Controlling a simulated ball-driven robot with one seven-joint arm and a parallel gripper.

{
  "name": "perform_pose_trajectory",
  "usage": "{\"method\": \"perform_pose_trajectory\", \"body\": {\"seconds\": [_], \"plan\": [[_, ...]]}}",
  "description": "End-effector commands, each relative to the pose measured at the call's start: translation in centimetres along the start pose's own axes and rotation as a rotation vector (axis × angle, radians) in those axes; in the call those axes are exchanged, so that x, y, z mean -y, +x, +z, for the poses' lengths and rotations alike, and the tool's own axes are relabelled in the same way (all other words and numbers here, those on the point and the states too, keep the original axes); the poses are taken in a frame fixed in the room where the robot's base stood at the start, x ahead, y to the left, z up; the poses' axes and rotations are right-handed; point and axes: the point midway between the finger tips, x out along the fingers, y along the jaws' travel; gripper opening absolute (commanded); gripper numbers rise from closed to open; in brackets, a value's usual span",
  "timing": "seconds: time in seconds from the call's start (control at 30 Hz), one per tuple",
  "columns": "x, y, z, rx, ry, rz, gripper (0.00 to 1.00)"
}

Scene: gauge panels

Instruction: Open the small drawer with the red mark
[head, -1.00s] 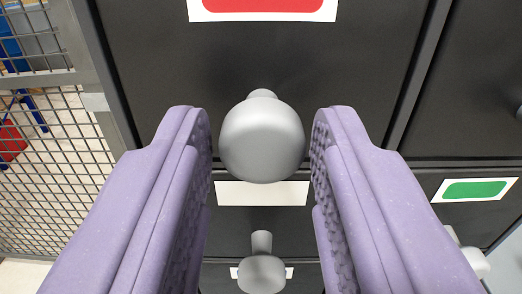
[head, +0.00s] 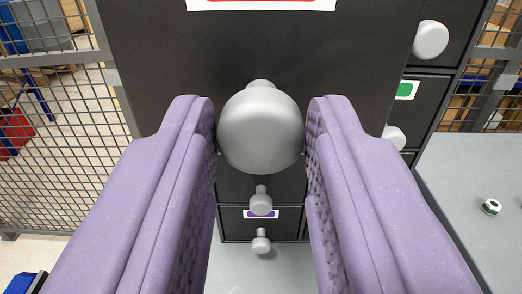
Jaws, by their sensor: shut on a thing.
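The drawer with the red mark has a dark front (head: 150,60) that fills the upper middle of the head view. Only a sliver of its white label with red (head: 261,5) shows at the top edge. Its round grey knob (head: 260,135) sits between the purple fingers of my gripper (head: 260,112), which is shut on it, one finger on each side. The front stands out toward me, well ahead of the other drawer fronts, so the drawer is pulled out. The inside of the drawer is hidden.
Below are smaller-looking drawers with knobs, one with a purple mark (head: 248,213). At right are a green-marked drawer (head: 405,90) and another knob (head: 431,39). A grey surface (head: 460,165) with a nut-like part (head: 491,206) lies right. Wire mesh (head: 60,140) stands left.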

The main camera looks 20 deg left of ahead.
Motion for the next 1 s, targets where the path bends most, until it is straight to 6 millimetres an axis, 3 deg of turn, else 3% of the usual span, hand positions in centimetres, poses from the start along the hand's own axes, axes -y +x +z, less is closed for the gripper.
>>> {"method": "perform_pose_trajectory", "body": {"seconds": [0.23,0.63,0.67,0.73,1.0], "plan": [[0.0,-2.8,0.1,0.000,-0.001,0.001,0.00],[0.0,-3.2,0.0,0.001,0.000,0.000,0.00],[0.0,-3.2,0.0,0.001,0.000,0.000,0.39],[0.0,-3.2,0.0,0.001,0.000,0.000,0.55],[0.0,-3.2,0.0,0.001,0.000,0.000,0.56]]}}
